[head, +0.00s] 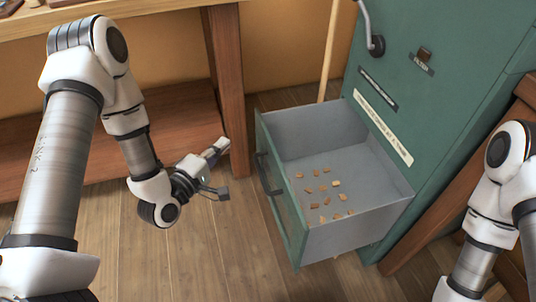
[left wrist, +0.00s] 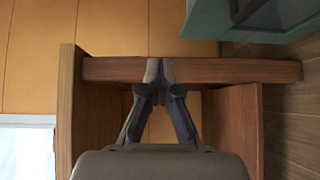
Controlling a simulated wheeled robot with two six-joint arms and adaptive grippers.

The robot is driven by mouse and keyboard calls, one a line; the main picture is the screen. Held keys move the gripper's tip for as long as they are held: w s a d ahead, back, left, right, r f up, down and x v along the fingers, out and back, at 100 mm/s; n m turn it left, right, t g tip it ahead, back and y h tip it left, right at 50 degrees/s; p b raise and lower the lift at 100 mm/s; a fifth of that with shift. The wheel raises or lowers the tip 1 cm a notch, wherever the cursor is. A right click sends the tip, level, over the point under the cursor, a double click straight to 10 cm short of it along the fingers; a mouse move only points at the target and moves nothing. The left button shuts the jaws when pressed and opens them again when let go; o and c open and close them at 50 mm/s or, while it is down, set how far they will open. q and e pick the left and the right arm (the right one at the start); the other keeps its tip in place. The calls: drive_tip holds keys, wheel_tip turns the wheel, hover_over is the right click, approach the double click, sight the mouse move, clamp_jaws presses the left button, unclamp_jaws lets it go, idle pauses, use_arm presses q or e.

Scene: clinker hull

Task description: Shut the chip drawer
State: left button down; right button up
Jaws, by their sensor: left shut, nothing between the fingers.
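The chip drawer (head: 355,238) stands pulled out from a green cabinet (head: 435,95). Its inside is grey, and several small wood chips (head: 325,187) lie on its floor. A dark handle (head: 268,175) is on its green front, which faces left. My left gripper (head: 218,168) is shut and empty, to the left of the drawer front and apart from it. In the left wrist view the shut fingers (left wrist: 160,70) show in front of a wooden bench, with a corner of the drawer front (left wrist: 215,18) at the upper right. My right gripper is out of view; only my right arm shows.
A wooden workbench (head: 232,90) with a low shelf (head: 165,140) stands behind my left arm. A pale pole (head: 328,55) leans behind the drawer. Brown timber (head: 425,232) is at the cabinet's right. The plank floor (head: 225,255) left of the drawer is clear.

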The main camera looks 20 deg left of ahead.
use_arm(q)
wheel_tip(320, 180, down, 7)
drive_tip(key=w+a+b, duration=0.1)
drive_tip(key=b, duration=0.8)
approach(261, 125)
drive_tip(key=w+a, duration=0.2)
drive_tip(key=w, duration=0.1)
drive_tip(key=shift+t+y, duration=0.3)
drive_tip(key=w+d, duration=0.1)
drive_tip(key=w+d+b, duration=0.2)
drive_tip(key=shift+d+f, duration=0.15)
drive_tip(key=shift+f, duration=0.15)
drive_tip(key=shift+r, duration=0.1)
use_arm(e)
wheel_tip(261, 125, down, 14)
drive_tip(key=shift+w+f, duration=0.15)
use_arm(q)
drive_tip(key=shift+d, duration=0.1)
